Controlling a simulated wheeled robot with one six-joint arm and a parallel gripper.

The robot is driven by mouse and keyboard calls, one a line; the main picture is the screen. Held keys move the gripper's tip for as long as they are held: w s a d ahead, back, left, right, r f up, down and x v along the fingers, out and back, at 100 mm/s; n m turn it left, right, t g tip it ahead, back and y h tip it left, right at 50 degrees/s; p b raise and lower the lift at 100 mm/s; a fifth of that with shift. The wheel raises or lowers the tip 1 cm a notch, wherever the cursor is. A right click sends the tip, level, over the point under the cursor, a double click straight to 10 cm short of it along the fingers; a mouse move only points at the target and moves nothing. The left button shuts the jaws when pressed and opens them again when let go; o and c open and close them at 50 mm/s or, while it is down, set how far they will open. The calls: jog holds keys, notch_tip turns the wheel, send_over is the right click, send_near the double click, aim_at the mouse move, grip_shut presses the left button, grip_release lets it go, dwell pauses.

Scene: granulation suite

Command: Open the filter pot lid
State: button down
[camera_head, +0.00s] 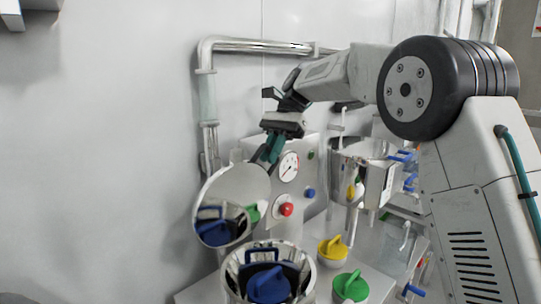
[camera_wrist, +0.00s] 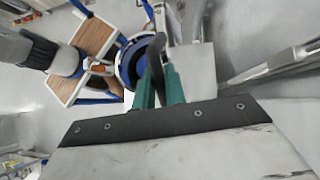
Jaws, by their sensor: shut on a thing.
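The filter pot (camera_head: 232,272) is a shiny steel vessel at the bottom of the head view, with its mouth uncovered. A blue-handled part (camera_head: 268,287) shows in its mouth. The round, mirror-like lid (camera_head: 228,187) stands tilted up behind the pot and reflects blue and green parts. My gripper (camera_head: 270,149) is at the lid's upper right edge, its teal fingers pointing down. In the wrist view, my gripper (camera_wrist: 160,90) is shut on a dark curved handle (camera_wrist: 156,62), apparently the lid's. The lid's own face is not clear there.
A control panel with a gauge (camera_head: 288,167) and red button (camera_head: 286,209) stands right behind the lid. Yellow (camera_head: 333,249) and green (camera_head: 350,287) handled caps stand right of the pot. A steel vessel (camera_head: 357,165) is farther right. A wall pipe (camera_head: 207,100) runs behind.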

jog(key=shift+w+a, duration=0.3)
jog(key=shift+w, duration=0.1)
jog(key=c, duration=1.6)
grip_release()
jog(key=shift+o, duration=0.2)
jog(key=shift+r, duration=0.4)
jog(key=r, duration=0.2)
jog(key=shift+s+r, duration=0.4)
jog(key=s+d, duration=0.1)
jog(key=s, duration=0.6)
jog(key=s+d+r, duration=0.1)
jog(key=s+d, duration=0.1)
jog(key=s, duration=0.6)
jog(key=shift+d+r, duration=0.15)
jog(key=shift+d, duration=0.1)
